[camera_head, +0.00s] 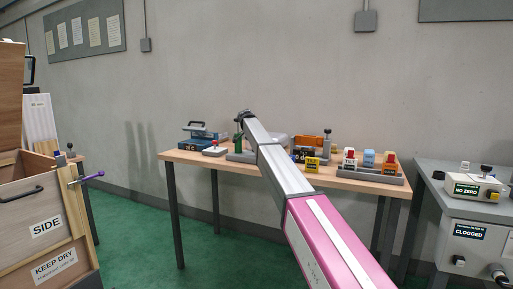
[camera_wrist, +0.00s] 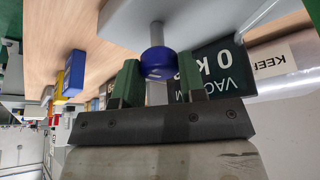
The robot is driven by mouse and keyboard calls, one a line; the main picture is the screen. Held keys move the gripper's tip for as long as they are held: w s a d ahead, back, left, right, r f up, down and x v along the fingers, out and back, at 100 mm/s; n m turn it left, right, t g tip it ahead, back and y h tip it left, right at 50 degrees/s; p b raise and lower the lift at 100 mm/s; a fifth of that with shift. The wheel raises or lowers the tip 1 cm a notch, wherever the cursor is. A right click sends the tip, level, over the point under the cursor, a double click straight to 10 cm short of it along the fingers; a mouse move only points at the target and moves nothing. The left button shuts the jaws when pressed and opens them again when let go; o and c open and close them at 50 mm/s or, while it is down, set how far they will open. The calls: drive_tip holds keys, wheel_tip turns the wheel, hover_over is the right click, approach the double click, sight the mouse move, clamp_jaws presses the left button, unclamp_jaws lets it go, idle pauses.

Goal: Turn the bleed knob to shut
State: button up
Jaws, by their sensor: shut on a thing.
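A round blue knob (camera_wrist: 157,65) on a pale grey stem sits between the two green fingers of my gripper (camera_wrist: 158,82) in the wrist view. The fingers are shut on its sides. No name can be read on the knob, and its turn position cannot be told. Beside it is a dark display (camera_wrist: 222,65) with partly visible letters, "VAC" and "0 k". In the head view my gripper (camera_head: 239,142) is at the wooden table, beyond my outstretched arm. The knob cannot be made out there.
A grey cabinet (camera_head: 465,240) marked "CLOGGED" stands right. A wooden crate (camera_head: 40,215) stands left. Green floor is clear between.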

drive_tip(key=shift+a+m+g, duration=0.1)
drive_tip(key=shift+m+g, duration=0.3)
drive_tip(key=shift+m, duration=0.7)
drive_tip(key=o, duration=0.9)
drive_tip(key=v, duration=1)
drive_tip(key=shift+a+r, duration=0.25)
drive_tip(key=shift+a, duration=0.05)
